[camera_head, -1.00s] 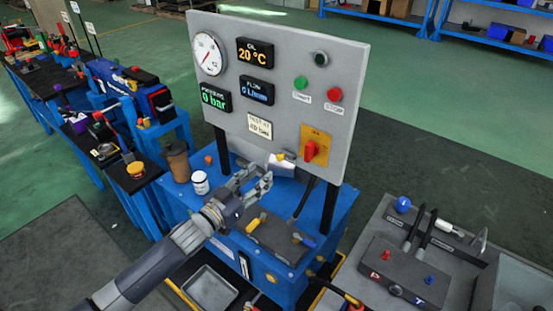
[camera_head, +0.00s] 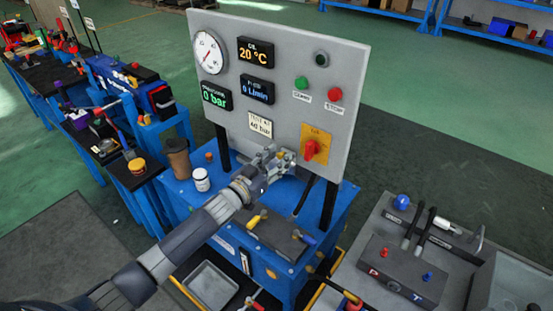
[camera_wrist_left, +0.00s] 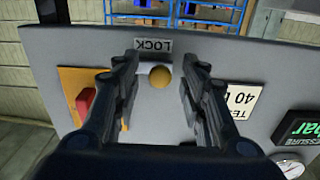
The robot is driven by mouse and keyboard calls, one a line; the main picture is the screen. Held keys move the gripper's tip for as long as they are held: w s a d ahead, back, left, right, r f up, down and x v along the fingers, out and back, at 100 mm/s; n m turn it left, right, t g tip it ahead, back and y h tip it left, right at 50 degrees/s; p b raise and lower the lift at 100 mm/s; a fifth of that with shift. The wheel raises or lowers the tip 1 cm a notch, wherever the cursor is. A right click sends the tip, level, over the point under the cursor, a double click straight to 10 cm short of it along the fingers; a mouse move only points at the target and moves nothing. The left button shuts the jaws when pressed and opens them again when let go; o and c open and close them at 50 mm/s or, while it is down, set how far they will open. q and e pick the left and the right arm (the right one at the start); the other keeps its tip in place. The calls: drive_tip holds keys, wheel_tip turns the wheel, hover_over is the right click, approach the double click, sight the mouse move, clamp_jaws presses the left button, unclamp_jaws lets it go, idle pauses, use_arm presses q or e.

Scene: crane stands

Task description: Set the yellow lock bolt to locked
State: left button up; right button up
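The yellow lock bolt (camera_wrist_left: 160,76) shows in the left wrist view as a round yellow knob on the grey panel (camera_wrist_left: 240,68), beside an upside-down LOCK label (camera_wrist_left: 154,45). My left gripper (camera_wrist_left: 159,68) is open, with one finger on each side of the knob and a visible gap to both. In the head view my left gripper (camera_head: 274,158) is at the lower edge of the panel, left of the red rotary switch (camera_head: 311,151), and covers the bolt. Whether the fingertips touch the panel is unclear. My right gripper is not in view.
The panel carries a gauge (camera_head: 209,53), several displays and green (camera_head: 301,82) and red (camera_head: 335,94) buttons. A grey bench stands right.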

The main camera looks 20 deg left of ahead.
sight(301, 157)
use_arm(q)
clamp_jaws()
drive_tip(key=d, duration=0.1)
drive_tip(key=s+d, duration=0.1)
drive_tip(key=d, duration=0.2)
drive_tip(key=shift+s+d+p, duration=0.35)
drive_tip(key=shift+p, duration=0.05)
drive_tip(key=shift+f, duration=0.1)
drive_tip(key=shift+c, duration=1.9)
unclamp_jaws()
drive_tip(key=o, duration=0.5)
drive_tip(key=shift+d, duration=0.1)
drive_tip(key=v, duration=1.2)
